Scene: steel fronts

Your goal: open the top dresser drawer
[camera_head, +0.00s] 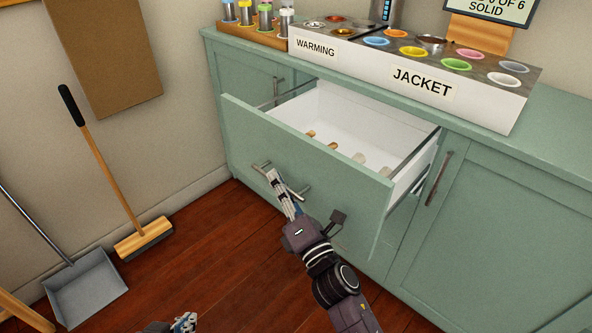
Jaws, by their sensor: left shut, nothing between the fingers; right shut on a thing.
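The green top drawer (310,183) stands pulled out from the cabinet, its white inside (335,115) showing. A few small brown and pale pieces lie in it, partly hidden behind the front panel. A metal bar handle (293,191) is fixed across the drawer front. My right gripper (273,177) is shut on this handle, its arm coming up from below. My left gripper (186,321) is low at the bottom edge, partly cut off, shut and empty, apart from the drawer.
The counter above holds a white steam-table unit (470,105) labelled WARMING and JACKET, and a wooden rack of bottles (250,31). A closed cabinet door (490,200) is at right. A broom (143,239) and dustpan (87,289) stand at left. Wooden floor between is clear.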

